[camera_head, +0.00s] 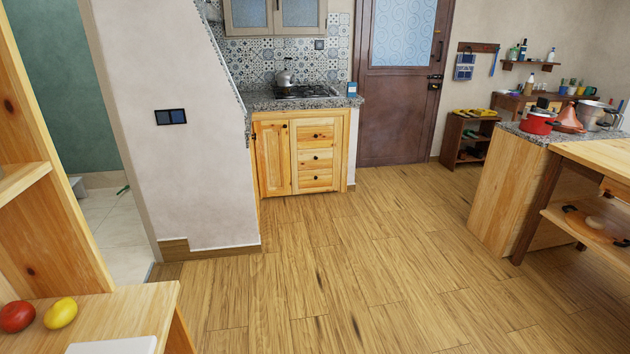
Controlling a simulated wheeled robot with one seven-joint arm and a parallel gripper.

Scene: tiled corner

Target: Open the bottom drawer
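A pale wooden cabinet under the stove counter stands at the far wall in the head view. Its right side has a stack of drawers with dark round knobs. The bottom drawer (316,181) is the lowest of them, just above the floor, and looks shut. A cabinet door (272,158) is to the left of the drawers and is shut. My gripper is not in view.
Wide wooden floor (350,260) lies clear up to the cabinet. A white wall (185,70) stands left of it. A wooden counter block (515,190) and table (595,155) are at right. A low shelf with fruit (130,310) is at front left.

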